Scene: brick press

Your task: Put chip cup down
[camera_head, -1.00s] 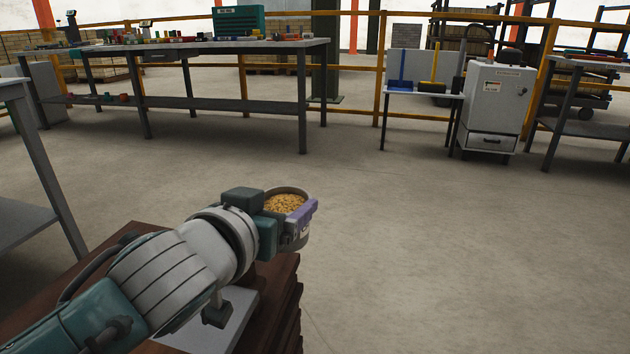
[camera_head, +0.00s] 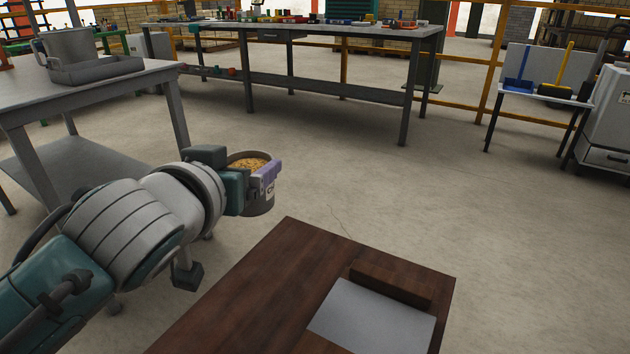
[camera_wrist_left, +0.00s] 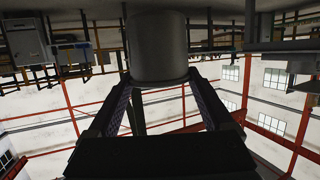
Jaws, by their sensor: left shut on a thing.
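The chip cup (camera_head: 262,199) is a grey cup filled with yellow-brown chips, with a light label on its side. My left gripper (camera_head: 262,178) is shut on it and holds it upright in the air, above the open floor. In the left wrist view the cup (camera_wrist_left: 158,48) sits between the two fingers of the left gripper (camera_wrist_left: 160,85). My right gripper is not in view.
A brown wooden surface (camera_head: 270,285) with a light grey plate (camera_head: 374,318) and a wooden block (camera_head: 391,285) lies at the lower middle. A grey table (camera_head: 120,85) at left bears a large pot (camera_head: 70,45) in a tray (camera_head: 97,72). A long workbench (camera_head: 330,32) stands behind.

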